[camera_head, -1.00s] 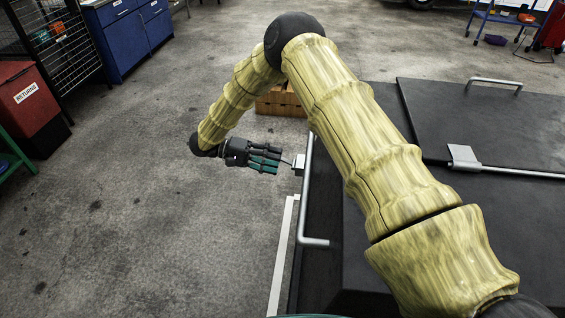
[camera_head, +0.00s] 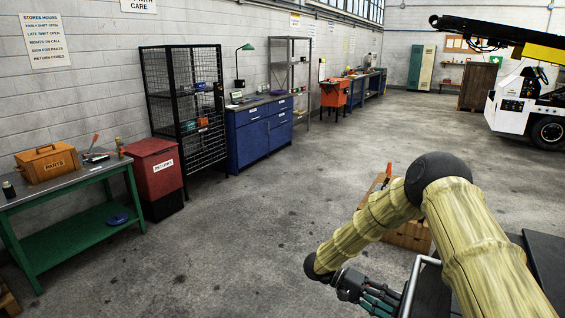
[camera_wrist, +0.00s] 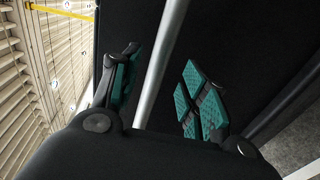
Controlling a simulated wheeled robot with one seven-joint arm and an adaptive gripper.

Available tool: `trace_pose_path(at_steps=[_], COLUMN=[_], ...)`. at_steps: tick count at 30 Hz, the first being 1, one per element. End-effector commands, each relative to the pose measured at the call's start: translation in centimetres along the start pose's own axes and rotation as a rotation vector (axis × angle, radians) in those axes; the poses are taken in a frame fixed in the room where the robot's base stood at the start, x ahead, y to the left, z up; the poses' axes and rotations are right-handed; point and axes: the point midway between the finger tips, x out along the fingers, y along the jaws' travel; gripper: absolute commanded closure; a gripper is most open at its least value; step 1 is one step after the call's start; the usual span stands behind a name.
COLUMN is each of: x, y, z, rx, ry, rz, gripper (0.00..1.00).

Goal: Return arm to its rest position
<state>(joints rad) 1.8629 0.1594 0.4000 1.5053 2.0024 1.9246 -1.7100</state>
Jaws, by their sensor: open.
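My gripper (camera_head: 368,292) is at the lower right of the head view, at the end of my yellow, bent arm, which is still extended out to the front. It is beside a grey metal rail (camera_head: 414,283) on a dark body. In the wrist view my gripper (camera_wrist: 160,92) has its teal-padded fingers spread apart. The metal rail (camera_wrist: 163,65) runs between them in the picture; I cannot tell whether it touches either finger. No loose object shows between the fingers.
A wooden crate (camera_head: 408,236) stands on the floor behind my arm. A green bench (camera_head: 75,226), a red returns bin (camera_head: 157,176), a wire cage (camera_head: 183,100) and a blue cabinet (camera_head: 260,130) line the left wall. A white loader (camera_head: 515,98) stands far right. The middle floor is clear.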

Motion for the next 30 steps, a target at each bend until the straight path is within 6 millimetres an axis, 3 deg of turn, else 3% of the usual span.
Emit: trace_pose_path(at_steps=[6, 12, 30], x=[3.2, 5.0, 5.5], y=[0.0, 0.1, -0.1], z=[0.0, 0.0, 0.1], rx=[0.0, 0.001, -0.002], ry=[-0.001, 0.0, 0.006], rz=[0.0, 0.001, -0.001], gripper=[0.56, 0.56, 0.56])
